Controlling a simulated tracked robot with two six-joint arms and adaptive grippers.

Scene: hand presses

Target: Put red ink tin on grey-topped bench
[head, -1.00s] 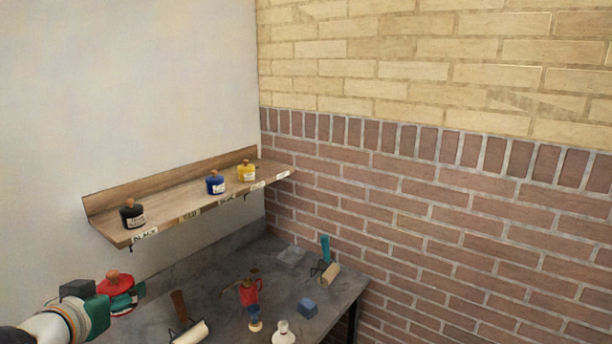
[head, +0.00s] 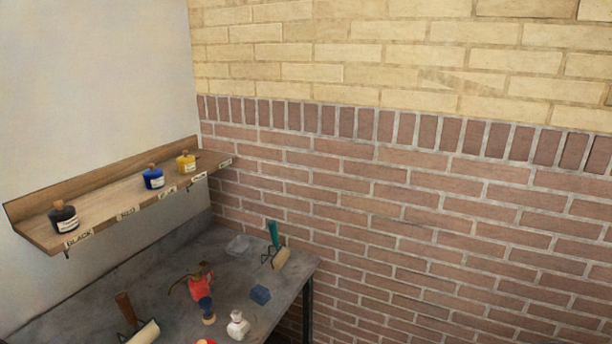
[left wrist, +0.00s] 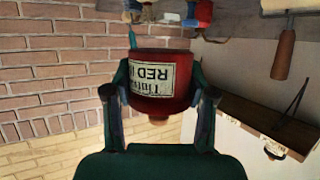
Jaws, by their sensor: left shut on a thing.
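My left gripper (left wrist: 162,90) shows in the left wrist view, its two fingers closed on the sides of the red ink tin (left wrist: 178,104). The tin's pale label reads RED upside down in that picture. The tin is held in the air, with wall and bench things behind it. Neither gripper shows in the head view. The grey-topped bench (head: 165,283) stands against the walls at the lower left of the head view.
A wooden shelf (head: 110,198) above the bench holds black (head: 64,220), blue (head: 153,180) and yellow (head: 186,165) tins.

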